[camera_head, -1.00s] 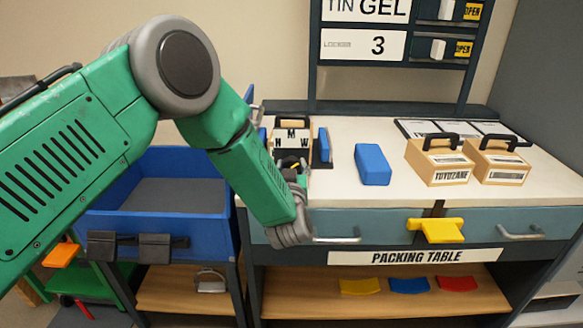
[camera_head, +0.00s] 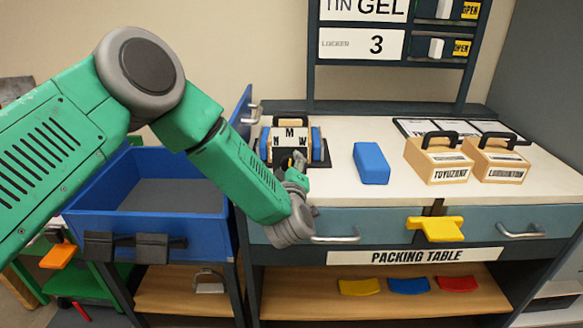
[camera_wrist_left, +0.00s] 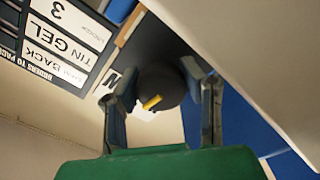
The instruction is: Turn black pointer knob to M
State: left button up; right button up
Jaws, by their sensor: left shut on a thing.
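The black pointer knob (camera_wrist_left: 162,84) shows in the left wrist view, with a yellow pointer mark (camera_wrist_left: 152,102) on it. My left gripper (camera_wrist_left: 163,90) is shut on the knob, one finger on each side. In the head view the knob's beige dial box (camera_head: 291,133) stands at the left end of the packing table, between blue side pieces. M is at the top of its face, W to the right and another letter to the left. My left gripper (camera_head: 292,165) is in front of the box and hides much of the knob. I cannot tell which letter the pointer faces.
A blue block (camera_head: 371,163) and two beige handled boxes (camera_head: 437,161) (camera_head: 496,163) stand right on the table (camera_head: 340,140). A yellow piece (camera_head: 436,229) sits at the drawer front. A blue bin (camera_head: 175,225) is left, under my arm. A label rack (camera_head: 392,62) rises behind.

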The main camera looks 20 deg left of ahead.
pick_arm(q)
jog(key=shift+s+f+n, duration=0.1)
jog(key=shift+f+n, duration=0.15)
jog(key=shift+n, duration=0.35)
jog(key=o, duration=1.2)
jog(key=shift+s, duration=0.1)
jog(key=shift+r, duration=0.15)
jog(key=shift+a, duration=0.1)
jog(key=v, duration=1.2)
